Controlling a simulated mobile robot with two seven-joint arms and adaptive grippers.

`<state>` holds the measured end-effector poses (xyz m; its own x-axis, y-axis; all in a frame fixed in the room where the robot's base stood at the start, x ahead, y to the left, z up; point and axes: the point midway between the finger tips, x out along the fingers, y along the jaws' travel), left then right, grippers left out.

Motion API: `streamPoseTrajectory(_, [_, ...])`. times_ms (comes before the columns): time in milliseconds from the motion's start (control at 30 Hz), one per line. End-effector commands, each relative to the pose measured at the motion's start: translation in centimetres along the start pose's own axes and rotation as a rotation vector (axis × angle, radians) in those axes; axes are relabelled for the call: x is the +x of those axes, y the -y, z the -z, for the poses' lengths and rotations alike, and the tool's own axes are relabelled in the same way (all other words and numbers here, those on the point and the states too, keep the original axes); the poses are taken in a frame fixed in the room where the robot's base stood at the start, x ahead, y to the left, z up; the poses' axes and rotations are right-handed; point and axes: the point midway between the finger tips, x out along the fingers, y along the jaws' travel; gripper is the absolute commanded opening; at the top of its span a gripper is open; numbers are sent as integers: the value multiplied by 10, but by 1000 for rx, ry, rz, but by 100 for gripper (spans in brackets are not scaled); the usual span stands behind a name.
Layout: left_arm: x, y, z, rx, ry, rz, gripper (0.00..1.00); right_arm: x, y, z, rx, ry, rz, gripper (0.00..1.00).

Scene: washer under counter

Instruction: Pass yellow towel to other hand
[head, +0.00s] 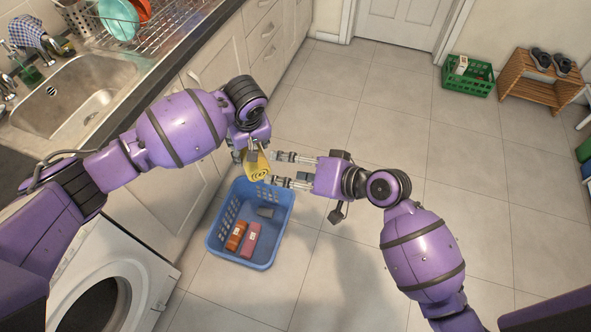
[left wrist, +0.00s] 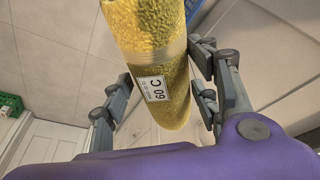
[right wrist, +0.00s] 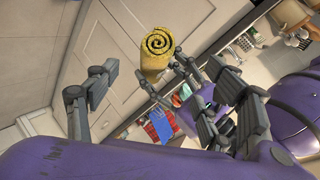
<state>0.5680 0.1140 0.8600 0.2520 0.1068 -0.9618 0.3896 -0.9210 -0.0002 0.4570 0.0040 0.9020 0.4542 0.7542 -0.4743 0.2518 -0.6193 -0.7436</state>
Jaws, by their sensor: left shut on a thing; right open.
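The yellow towel (head: 258,166) is rolled up, with a spiral end showing. My left gripper (head: 251,153) is shut on it and holds it in the air, above the far side of the blue basket. In the left wrist view the towel (left wrist: 165,60) lies between the fingers and carries a white "60 C" label. My right gripper (head: 273,169) is open, its fingers pointing left at the towel. In the right wrist view the towel's spiral end (right wrist: 158,43) shows ahead between the spread fingers; whether they touch it I cannot tell.
The blue basket (head: 212,246) on the floor below holds an orange box, a pink box and a grey item. A washer (head: 140,260) and cabinets stand at left under the counter with a sink (head: 75,95). A green crate (head: 467,78) and wooden rack are far right; the middle floor is clear.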

Motion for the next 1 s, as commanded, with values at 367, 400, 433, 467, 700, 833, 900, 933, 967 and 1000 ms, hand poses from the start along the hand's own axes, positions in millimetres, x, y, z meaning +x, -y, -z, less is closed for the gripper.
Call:
streamPoseTrajectory(367, [-1,0,1,0,-1,-1,21,71,1,1,-1,-2,1,74])
streamPoseTrajectory(400, [-1,0,1,0,-1,-1,21,78,1,0,0,-1,1,74])
streamPoseTrajectory(433, [-1,0,1,0,-1,-1,21,82,1,1,-1,-2,1,74])
streamPoseTrajectory(467, [-1,0,1,0,-1,-1,21,86,1,1,-1,-3,0,74])
streamPoseTrajectory(700, [-1,0,1,0,-1,-1,21,105,0,1,-2,-3,-1,74])
streamPoseTrajectory(833, [-1,0,0,0,-1,-1,21,106,0,1,-3,-3,-1,74])
streamPoseTrajectory(900, [-1,0,0,0,-1,-1,21,106,0,1,-3,-3,-1,74])
streamPoseTrajectory(933, [-1,0,0,0,-1,-1,21,106,0,1,-3,-3,-1,74])
streamPoseTrajectory(967, [0,0,0,0,-1,-1,21,106,0,1,-3,-3,-1,74])
streamPoseTrajectory(1000, [0,0,0,0,-1,-1,21,106,0,1,-3,-3,-1,74])
